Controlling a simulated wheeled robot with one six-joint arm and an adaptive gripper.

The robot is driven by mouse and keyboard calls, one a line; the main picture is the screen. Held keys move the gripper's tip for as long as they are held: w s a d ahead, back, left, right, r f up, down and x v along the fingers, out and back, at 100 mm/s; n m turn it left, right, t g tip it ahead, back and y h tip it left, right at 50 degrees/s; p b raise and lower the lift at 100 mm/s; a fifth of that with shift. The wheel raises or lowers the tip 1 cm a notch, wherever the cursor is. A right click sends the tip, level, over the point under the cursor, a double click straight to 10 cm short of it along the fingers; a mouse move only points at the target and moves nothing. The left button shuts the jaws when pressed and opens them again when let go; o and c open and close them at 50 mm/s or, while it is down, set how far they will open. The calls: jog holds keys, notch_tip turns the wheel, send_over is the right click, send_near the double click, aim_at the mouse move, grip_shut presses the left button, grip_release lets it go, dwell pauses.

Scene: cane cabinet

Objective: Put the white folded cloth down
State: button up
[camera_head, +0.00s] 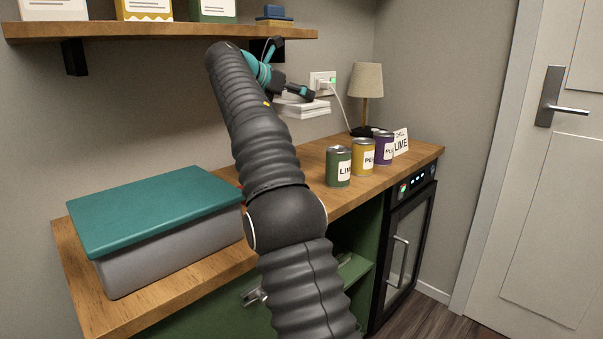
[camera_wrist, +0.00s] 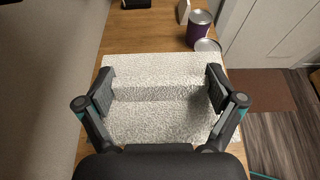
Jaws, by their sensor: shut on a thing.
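The white folded cloth (camera_head: 303,108) is held in the air above the back of the wooden counter (camera_head: 312,153) in the head view. My gripper (camera_head: 296,92) is shut on it, with my arm reaching across the picture. In the wrist view the cloth (camera_wrist: 160,92) lies between the two fingers of my gripper (camera_wrist: 160,88), one finger at each side. The cloth looks level and clear of the counter. My arm hides part of the counter's middle.
A green can (camera_head: 338,167), a yellow can (camera_head: 363,157) and a purple can (camera_head: 383,148) stand on the counter, with a sign (camera_head: 401,142) behind. A lamp (camera_head: 366,90) stands at the back. A teal-lidded box (camera_head: 155,225) fills the left. A shelf (camera_head: 160,31) hangs above.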

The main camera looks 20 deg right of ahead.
jog(key=shift+w+a+f, duration=0.15)
jog(key=shift+w+a, duration=0.1)
jog(key=shift+w, duration=0.05)
jog(key=shift+w+f, duration=0.1)
jog(key=shift+f, duration=0.4)
notch_tip(320, 180, down, 17)
jog(key=shift+b, duration=1.25)
jog(key=shift+f, duration=0.2)
jog(key=o, duration=1)
jog(key=shift+c, duration=0.2)
jog(key=shift+r, duration=0.15)
